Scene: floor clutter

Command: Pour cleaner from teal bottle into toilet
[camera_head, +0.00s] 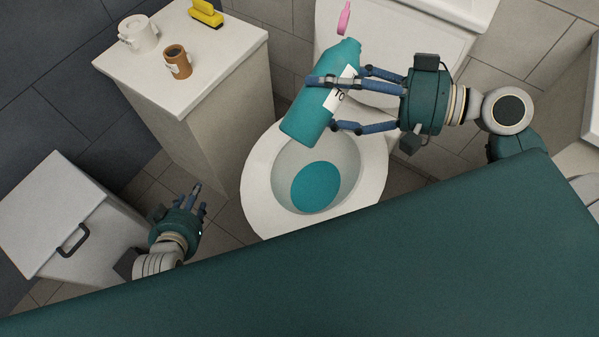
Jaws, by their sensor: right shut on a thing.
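The teal bottle (306,122) has a white label and is tilted, with its wide base toward the lower left and its narrower end toward the upper right. My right gripper (332,104) is shut around its middle and holds it over the back part of the toilet bowl. The white toilet (256,196) has its bowl open, with teal liquid (318,187) inside. A small pink nozzle-like piece (344,18) shows just beyond the bottle's narrow end; I cannot tell if it is attached. My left gripper (199,199) is low at the left, its fingers spread apart and empty.
A white cabinet (222,52) left of the toilet bears a white mug (138,34), a brown cup (177,62) and a yellow brush-like object (206,13). A white box with a dark handle (73,240) stands at lower left.

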